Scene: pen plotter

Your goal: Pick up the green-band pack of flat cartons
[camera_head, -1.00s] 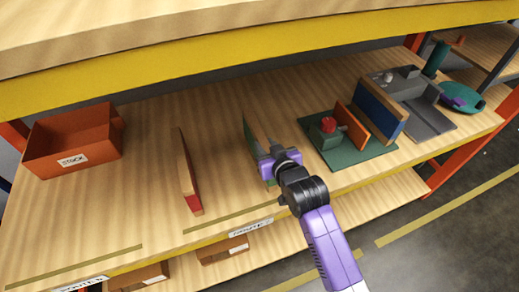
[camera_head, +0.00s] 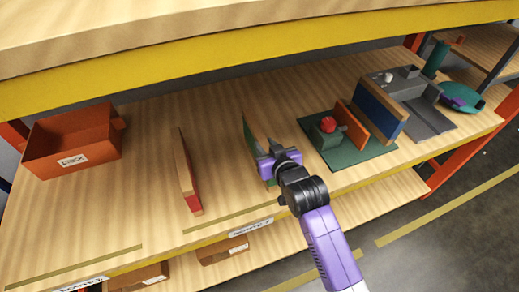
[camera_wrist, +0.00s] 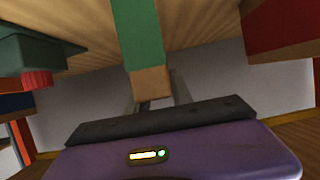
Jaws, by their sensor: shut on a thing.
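The green-band pack of flat cartons (camera_head: 251,140) stands on edge on the wooden shelf, its thin side toward me. In the wrist view it shows as a tan and green strip (camera_wrist: 138,38) running up from between the jaws. My gripper (camera_head: 267,158) is at the pack's near end and is shut on it. The fingers show only in part in the wrist view (camera_wrist: 155,95). The pack's lower part is hidden by my gripper, and I cannot tell whether it touches the shelf.
A red-band pack (camera_head: 193,192) stands to the left. An orange STOCK bin (camera_head: 72,150) is at far left. A green fixture with a red knob (camera_head: 327,124) is close on the right, beside orange and blue-faced boards (camera_head: 378,112). An upper shelf (camera_head: 200,78) hangs above.

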